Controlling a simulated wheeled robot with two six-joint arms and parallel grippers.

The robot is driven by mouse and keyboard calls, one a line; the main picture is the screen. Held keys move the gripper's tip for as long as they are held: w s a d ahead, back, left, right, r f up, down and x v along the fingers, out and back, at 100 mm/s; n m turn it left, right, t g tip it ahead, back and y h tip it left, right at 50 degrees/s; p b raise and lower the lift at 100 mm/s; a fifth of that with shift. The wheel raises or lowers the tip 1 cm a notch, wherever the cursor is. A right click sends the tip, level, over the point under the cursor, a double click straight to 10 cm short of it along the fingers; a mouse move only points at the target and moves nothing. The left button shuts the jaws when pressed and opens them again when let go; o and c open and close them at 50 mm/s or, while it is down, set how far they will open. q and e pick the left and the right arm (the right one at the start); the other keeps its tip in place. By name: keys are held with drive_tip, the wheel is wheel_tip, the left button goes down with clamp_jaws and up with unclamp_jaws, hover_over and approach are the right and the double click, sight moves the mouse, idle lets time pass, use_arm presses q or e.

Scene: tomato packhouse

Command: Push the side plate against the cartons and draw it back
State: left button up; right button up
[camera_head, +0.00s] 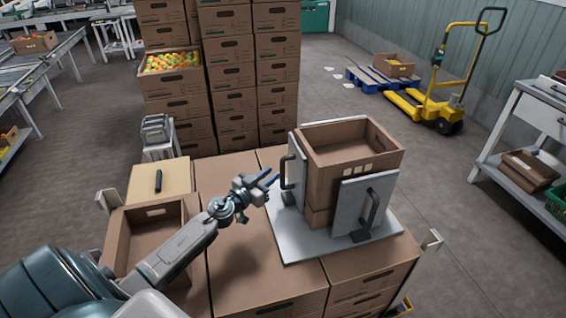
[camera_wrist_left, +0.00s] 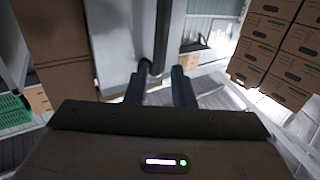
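Open brown cartons (camera_head: 330,166) stand stacked on a flat grey base (camera_head: 300,244) on the carton-topped surface. A grey side plate (camera_head: 298,163) with a black handle (camera_head: 286,173) stands upright at their left side. A second grey plate (camera_head: 350,200) with a black handle (camera_head: 373,208) stands at their front. My left gripper (camera_head: 270,180) is open beside the left plate, its fingers pointing at the handle. In the left wrist view the handle bar (camera_wrist_left: 163,35) runs between the fingertips (camera_wrist_left: 158,84), beside the plate (camera_wrist_left: 122,45); whether they touch cannot be told. My right gripper is out of view.
An open empty carton (camera_head: 150,240) and a box with a black object (camera_head: 158,181) lie at the left. Tall carton stacks (camera_head: 232,90) stand behind. A yellow pallet truck (camera_head: 440,105) and a white shelf (camera_head: 525,120) are at the right. Carton tops left of the base are clear.

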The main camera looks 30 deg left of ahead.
sight(281, 167)
use_arm(q)
drive_tip(key=w, duration=0.6)
drive_tip(key=shift+w+d, duration=0.25)
drive_tip(key=shift+d, duration=0.15)
clamp_jaws()
